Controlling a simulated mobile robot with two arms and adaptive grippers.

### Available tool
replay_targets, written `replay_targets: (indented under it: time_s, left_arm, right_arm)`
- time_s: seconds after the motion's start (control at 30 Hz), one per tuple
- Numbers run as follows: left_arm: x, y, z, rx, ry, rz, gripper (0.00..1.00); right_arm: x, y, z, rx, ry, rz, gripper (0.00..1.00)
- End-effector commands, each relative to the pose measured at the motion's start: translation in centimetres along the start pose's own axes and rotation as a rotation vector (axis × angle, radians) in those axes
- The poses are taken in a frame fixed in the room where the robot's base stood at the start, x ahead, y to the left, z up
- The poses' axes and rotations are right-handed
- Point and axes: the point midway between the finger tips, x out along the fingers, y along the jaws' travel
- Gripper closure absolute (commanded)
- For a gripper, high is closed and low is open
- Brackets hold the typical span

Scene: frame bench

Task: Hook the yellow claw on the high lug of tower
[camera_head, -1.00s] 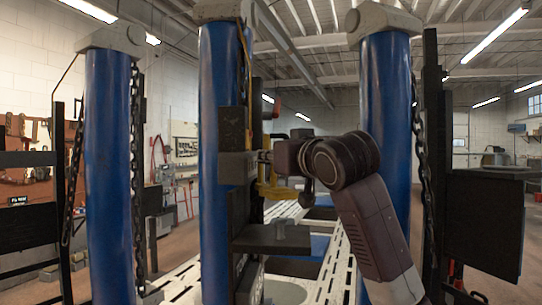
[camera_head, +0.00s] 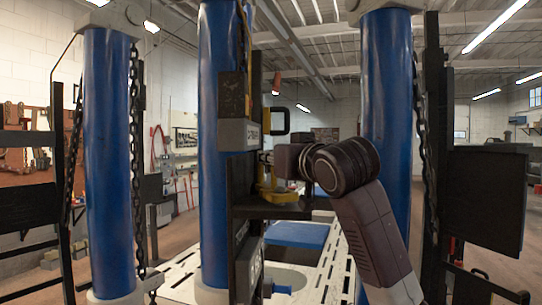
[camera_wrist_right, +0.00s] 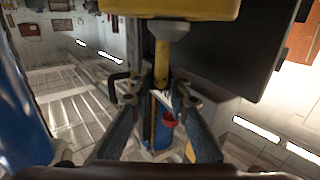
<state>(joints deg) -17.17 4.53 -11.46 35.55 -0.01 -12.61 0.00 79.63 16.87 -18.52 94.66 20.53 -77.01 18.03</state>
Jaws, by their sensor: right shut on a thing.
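The yellow claw (camera_head: 276,195) shows in the head view beside the middle blue tower (camera_head: 214,70), just above a black shelf; whether it touches the shelf I cannot tell. My right gripper (camera_head: 268,158) is shut on it, with the fingers partly hidden. In the right wrist view, a yellow stem (camera_wrist_right: 161,68) stands between the fingertips of my right gripper (camera_wrist_right: 160,95), below a larger yellow block (camera_wrist_right: 180,8). My left gripper is out of view.
Blue towers stand at left (camera_head: 108,160) and right (camera_head: 387,100), with hanging chains (camera_head: 136,150). The black shelf (camera_head: 272,209) lies close under my right gripper. A black panel (camera_head: 487,195) stands at right. A white slotted bench (camera_head: 195,272) lies below.

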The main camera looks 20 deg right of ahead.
Motion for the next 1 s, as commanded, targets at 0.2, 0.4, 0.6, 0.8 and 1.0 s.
replay_targets:
  time_s: [0.2, 0.4, 0.6, 0.8, 1.0]
  left_arm:
    - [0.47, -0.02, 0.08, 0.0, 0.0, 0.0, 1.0]
    - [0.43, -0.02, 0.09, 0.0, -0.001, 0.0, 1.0]
    - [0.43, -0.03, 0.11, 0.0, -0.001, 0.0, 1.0]
    - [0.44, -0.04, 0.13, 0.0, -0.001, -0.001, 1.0]
    - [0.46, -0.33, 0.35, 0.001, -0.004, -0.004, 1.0]
  right_arm:
    - [-0.12, 0.02, 0.34, 0.0, 0.008, 0.0, 1.0]
    - [-0.11, 0.02, 0.32, 0.0, 0.007, 0.0, 1.0]
    - [-0.07, 0.02, 0.42, 0.0, 0.005, 0.0, 0.64]
    - [-0.03, 0.01, 0.54, 0.0, 0.002, 0.0, 0.64]
    - [-0.62, 0.02, 0.76, 0.0, -0.003, 0.0, 0.64]
